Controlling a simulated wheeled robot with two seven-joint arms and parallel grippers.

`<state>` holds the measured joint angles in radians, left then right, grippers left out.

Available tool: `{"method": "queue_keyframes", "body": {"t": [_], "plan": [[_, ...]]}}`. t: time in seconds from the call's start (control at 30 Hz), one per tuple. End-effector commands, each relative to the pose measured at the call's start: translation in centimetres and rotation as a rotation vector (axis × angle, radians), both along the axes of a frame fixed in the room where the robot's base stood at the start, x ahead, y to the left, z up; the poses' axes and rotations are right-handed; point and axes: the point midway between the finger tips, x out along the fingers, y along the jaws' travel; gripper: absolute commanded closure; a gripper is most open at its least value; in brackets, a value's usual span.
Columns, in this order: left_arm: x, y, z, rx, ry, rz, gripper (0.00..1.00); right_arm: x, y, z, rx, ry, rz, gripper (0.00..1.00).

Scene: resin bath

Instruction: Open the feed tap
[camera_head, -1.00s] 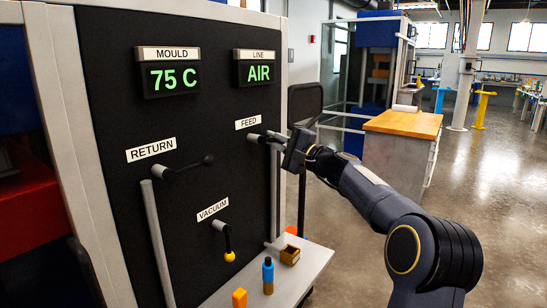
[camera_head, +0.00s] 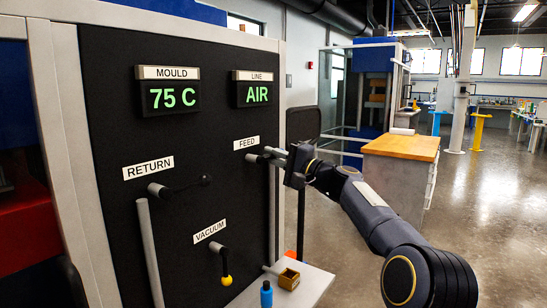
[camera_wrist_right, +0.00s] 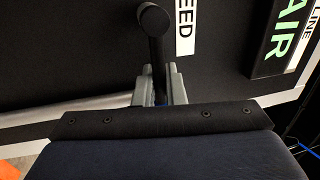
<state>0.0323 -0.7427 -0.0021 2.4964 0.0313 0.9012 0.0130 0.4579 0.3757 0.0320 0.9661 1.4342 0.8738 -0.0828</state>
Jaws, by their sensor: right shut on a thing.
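The feed tap (camera_head: 253,158) sits under the FEED label (camera_head: 246,143) on the black panel. Its lever points to the right, towards my right gripper (camera_head: 284,160). In the right wrist view the tap's dark round hub and lever (camera_wrist_right: 153,38) run down between the two grey fingertips of my right gripper (camera_wrist_right: 158,85). The gripper is shut on the lever, and the lever's end is partly hidden by the fingers and the gripper body. The LINE display (camera_head: 257,94) reads AIR. My left gripper is not in view.
Left of the feed tap is the return tap (camera_head: 172,190), its lever pointing right. Below is the vacuum tap (camera_head: 221,258), its yellow-tipped lever hanging down. A wood-topped cabinet (camera_head: 402,146) stands behind.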

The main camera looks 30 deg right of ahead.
Motion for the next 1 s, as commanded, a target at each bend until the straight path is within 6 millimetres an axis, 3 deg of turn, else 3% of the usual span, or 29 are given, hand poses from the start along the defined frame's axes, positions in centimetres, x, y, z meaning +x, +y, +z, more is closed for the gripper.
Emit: {"method": "queue_keyframes", "body": {"t": [0.17,0.47,0.8,1.0], "plan": [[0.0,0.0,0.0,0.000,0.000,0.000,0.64,0.0,0.1,0.1,-0.001,-0.001,0.002,0.72],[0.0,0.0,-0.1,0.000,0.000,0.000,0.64,-0.3,-0.1,0.0,-0.001,-0.001,0.000,0.72],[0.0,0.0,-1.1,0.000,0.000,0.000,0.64,-5.0,-2.1,-1.1,-0.001,-0.001,-0.002,0.72],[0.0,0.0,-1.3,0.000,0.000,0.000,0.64,-6.9,-2.8,-1.5,-0.002,-0.002,0.001,0.72]]}}
